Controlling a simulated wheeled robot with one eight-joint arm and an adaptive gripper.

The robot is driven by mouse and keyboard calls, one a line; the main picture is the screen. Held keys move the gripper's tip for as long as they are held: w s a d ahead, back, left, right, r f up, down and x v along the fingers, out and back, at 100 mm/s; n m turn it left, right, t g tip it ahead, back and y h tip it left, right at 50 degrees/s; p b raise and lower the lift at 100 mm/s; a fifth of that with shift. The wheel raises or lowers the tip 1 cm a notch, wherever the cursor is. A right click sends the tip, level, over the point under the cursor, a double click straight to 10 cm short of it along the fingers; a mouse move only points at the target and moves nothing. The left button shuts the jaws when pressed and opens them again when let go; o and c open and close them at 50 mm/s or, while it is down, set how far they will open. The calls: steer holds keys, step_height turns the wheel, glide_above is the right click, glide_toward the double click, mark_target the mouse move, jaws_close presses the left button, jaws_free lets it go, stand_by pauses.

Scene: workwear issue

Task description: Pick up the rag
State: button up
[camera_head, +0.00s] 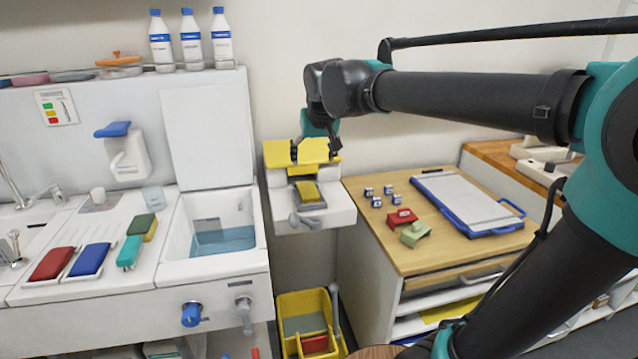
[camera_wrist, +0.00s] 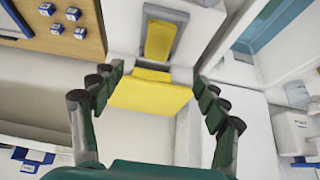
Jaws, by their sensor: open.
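The rag seems to be the yellow cloth (camera_wrist: 150,95) at a white wall-mounted holder (camera_head: 330,212). In the wrist view it spreads as a flat sheet in front of a slot, and a yellow strip (camera_wrist: 160,42) shows inside that slot. In the head view the cloth (camera_head: 276,154) is partly covered by my gripper (camera_head: 316,152), which is at the top of the holder. My gripper (camera_wrist: 159,77) is open, one finger on each side of the cloth. Nothing is gripped. I cannot tell whether a finger touches the cloth.
A wooden-topped desk (camera_head: 440,262) with a blue-edged clipboard (camera_head: 465,200), small cubes and two blocks stands to the right. A sink unit (camera_head: 130,300) with a water basin (camera_head: 225,238) is to the left. A yellow bucket (camera_head: 290,305) is below the holder.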

mark_target(308, 189)
steer(key=x, duration=1.6)
steer(key=shift+w+a, duration=0.1)
steer(key=shift+w, duration=0.4)
steer(key=shift+w+f, duration=0.15)
steer(key=shift+f, duration=0.25)
steer(key=shift+f, duration=0.2)
steer(key=c, duration=1.3)
steer(key=shift+c, duration=0.2)
